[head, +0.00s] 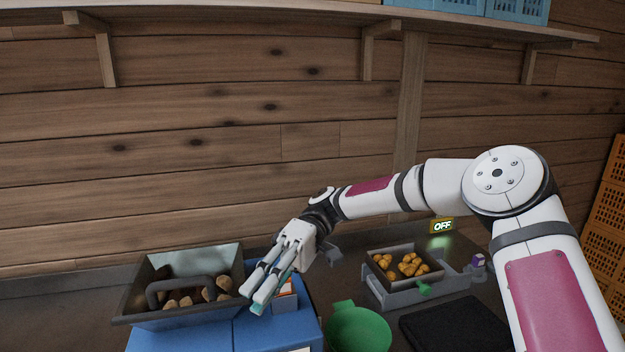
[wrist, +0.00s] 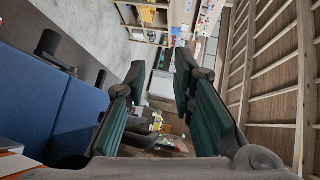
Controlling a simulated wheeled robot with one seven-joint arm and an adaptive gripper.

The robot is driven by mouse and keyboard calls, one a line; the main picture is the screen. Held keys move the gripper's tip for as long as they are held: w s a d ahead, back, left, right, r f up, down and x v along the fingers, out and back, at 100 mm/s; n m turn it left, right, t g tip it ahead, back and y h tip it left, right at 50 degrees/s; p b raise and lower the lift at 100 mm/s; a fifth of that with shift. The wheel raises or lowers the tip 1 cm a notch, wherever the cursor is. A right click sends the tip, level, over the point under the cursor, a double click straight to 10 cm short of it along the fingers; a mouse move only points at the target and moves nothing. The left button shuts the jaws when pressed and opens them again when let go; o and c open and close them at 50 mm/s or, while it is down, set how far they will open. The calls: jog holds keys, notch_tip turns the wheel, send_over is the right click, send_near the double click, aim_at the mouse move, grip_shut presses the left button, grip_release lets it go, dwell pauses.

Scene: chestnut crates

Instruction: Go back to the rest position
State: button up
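My gripper (head: 266,290) hangs at the end of my white and magenta arm in the head view. It is in front of the right end of a grey tray of chestnuts (head: 128,318) and overlaps the blue boxes in the picture. In the wrist view my gripper (wrist: 160,78) shows its green-padded fingers spread apart with nothing between them. Whether the fingers touch the tray or a box cannot be told.
Blue boxes (head: 182,339) stand below the tray. A green bowl (head: 358,331), a dark flat board (head: 455,326) and a grey pan of orange-brown pieces (head: 376,265) are to the right. A lit OFF sign (head: 442,226) is behind. A wooden shelf (head: 250,17) runs above.

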jog(key=s+d+r+m+t+h, duration=0.3)
jog(key=s+d+m+t, duration=0.3)
jog(key=d, duration=0.7)
jog(key=s+d+r+m+t+h, duration=0.3)
jog(key=s+d+m+t, duration=0.4)
jog(key=s+d+t, duration=0.3)
jog(key=shift+s+d+t+h, duration=0.2)
jog(key=shift+d+t+h, duration=0.5)
jog(key=shift+d+t, duration=0.95)
jog(key=shift+d+r+g, duration=0.1)
jog(key=shift+d+g, duration=0.2)
jog(key=shift+g, duration=0.05)
